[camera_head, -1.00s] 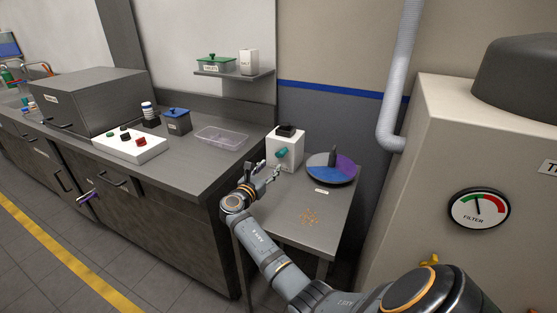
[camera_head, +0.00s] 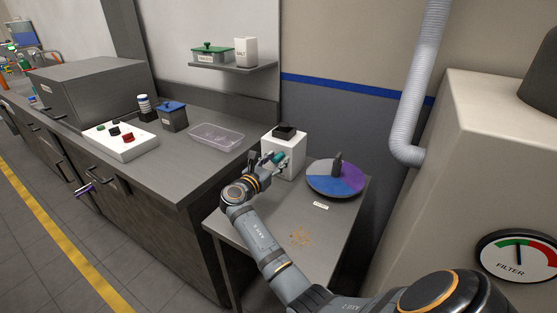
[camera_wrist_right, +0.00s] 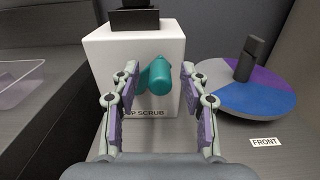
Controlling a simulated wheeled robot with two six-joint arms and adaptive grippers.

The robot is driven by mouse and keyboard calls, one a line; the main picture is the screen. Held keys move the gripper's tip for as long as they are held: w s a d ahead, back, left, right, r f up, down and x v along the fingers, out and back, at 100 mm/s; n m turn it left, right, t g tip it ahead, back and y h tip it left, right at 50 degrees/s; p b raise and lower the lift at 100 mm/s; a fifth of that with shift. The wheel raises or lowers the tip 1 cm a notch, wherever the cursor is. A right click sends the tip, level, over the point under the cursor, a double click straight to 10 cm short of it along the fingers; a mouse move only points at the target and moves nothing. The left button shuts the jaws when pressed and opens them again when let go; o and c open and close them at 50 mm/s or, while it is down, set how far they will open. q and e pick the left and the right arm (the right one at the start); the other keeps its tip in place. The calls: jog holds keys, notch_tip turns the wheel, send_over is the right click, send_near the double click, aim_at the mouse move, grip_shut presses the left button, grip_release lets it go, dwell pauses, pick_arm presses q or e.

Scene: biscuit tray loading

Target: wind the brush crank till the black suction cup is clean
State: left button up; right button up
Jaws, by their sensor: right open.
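The white scrub box (camera_head: 290,150) stands on the small grey side table, with a black block (camera_head: 284,132) on top. A teal crank handle (camera_head: 277,158) sticks out of its front. My right gripper (camera_head: 272,164) is at the box's front, by the crank. In the right wrist view the gripper (camera_wrist_right: 158,100) is open, with one finger on each side of the teal crank (camera_wrist_right: 158,76); I cannot tell whether they touch it. A black piece (camera_wrist_right: 134,18) sits on top of the box there. I cannot tell if it is the suction cup. My left gripper is not in view.
A round turntable (camera_head: 334,182) in purple, blue and grey, with a dark upright piece, stands right of the box. A clear tray (camera_head: 217,137) and a button panel (camera_head: 125,141) are on the counter at left. A filter cabinet (camera_head: 470,170) stands at right.

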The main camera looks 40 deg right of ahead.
jog(key=shift+a, duration=0.1)
jog(key=shift+c, duration=1.3)
grip_shut()
jog(key=shift+s+f, duration=0.1)
jog(key=m, duration=0.2)
jog(key=f+b, duration=0.1)
jog(key=shift+s+d+m, duration=0.2)
jog(key=shift+s+m, duration=0.05)
jog(key=shift+m, duration=0.15)
jog(key=shift+s+d+f+m+b, duration=0.1)
jog(key=shift+f+m+b, duration=0.2)
jog(key=shift+m, duration=0.35)
jog(key=shift+s+a+f+m+b, duration=0.15)
jog(key=shift+m+b, duration=0.2)
jog(key=shift+m, duration=0.35)
jog(key=shift+d+f+m+b, duration=0.15)
jog(key=shift+f+m+b, duration=0.15)
jog(key=shift+m, duration=0.35)
